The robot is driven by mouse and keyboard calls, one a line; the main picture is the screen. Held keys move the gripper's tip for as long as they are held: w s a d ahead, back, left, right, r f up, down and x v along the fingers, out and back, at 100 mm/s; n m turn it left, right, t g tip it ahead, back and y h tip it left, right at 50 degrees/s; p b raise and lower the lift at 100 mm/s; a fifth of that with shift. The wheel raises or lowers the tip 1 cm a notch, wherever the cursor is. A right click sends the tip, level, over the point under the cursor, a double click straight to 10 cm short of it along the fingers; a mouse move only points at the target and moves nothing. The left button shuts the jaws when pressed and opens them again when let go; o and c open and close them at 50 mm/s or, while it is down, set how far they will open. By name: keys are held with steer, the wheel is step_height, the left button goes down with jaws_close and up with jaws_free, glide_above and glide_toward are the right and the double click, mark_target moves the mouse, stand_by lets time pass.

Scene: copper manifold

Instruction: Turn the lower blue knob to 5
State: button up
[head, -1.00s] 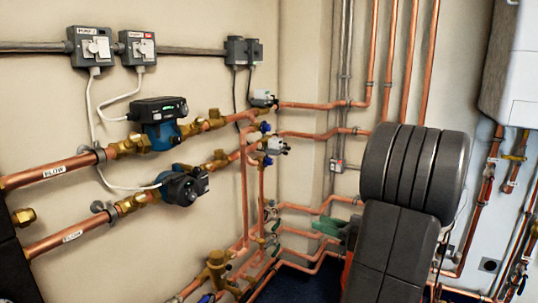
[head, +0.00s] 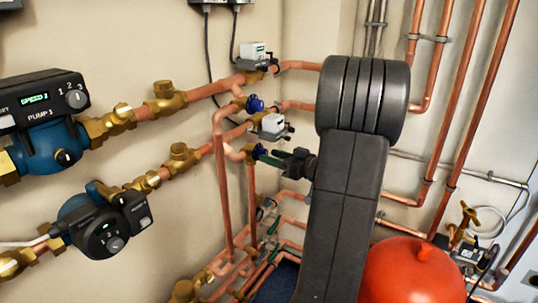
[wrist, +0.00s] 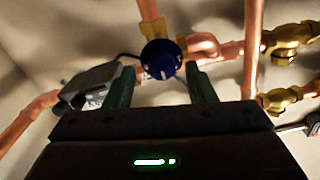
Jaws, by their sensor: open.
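The lower blue knob (head: 259,151) sits on the copper pipework in the middle of the head view, with the upper blue knob (head: 255,103) above it. My gripper (head: 272,157), with green fingers, reaches in from the right, close to the lower knob. In the wrist view a dark blue round knob (wrist: 161,59), apparently the lower one, stands just beyond the fingertips and roughly centred between them. Pale marks show on its face, too small to read. My gripper (wrist: 161,84) is open, with one green finger on each side and nothing held.
Pump 1 (head: 45,135) and a second pump (head: 104,222) are on the left. Small grey-white actuator boxes (head: 272,124) sit beside the knobs. Vertical copper pipes (head: 223,195) run below. A red vessel (head: 412,272) stands at lower right.

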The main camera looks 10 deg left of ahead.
steer(key=shift+x, duration=0.9)
steer(key=shift+s, duration=0.1)
steer(key=c, duration=1)
steer(key=shift+o, duration=0.2)
